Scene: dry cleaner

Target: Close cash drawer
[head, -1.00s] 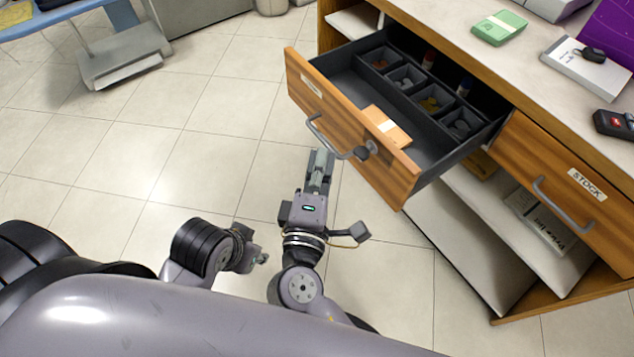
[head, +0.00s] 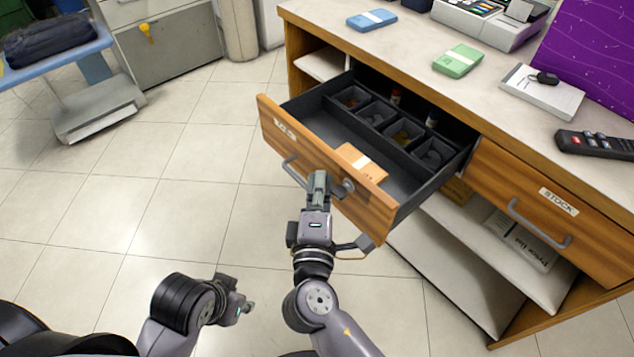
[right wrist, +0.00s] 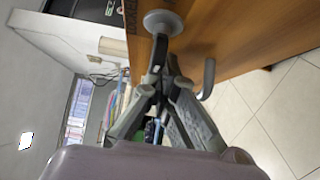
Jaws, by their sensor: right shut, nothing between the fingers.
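The cash drawer (head: 368,212) stands pulled out of the wooden counter, with its wood front, grey tray and small compartments showing. In the right wrist view the shut fingers (right wrist: 162,62) point at the wood front (right wrist: 240,30). My left gripper (head: 240,304) is low in the head view; its jaws are unclear.
An orange-brown bundle (head: 361,160) lies in the drawer. A shut drawer labelled STOCK (head: 545,205) is to the right, above open shelves (head: 470,270). A green bundle (head: 457,60) and a remote-like device (head: 595,143) lie on the countertop. The tiled floor left of the drawer is clear.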

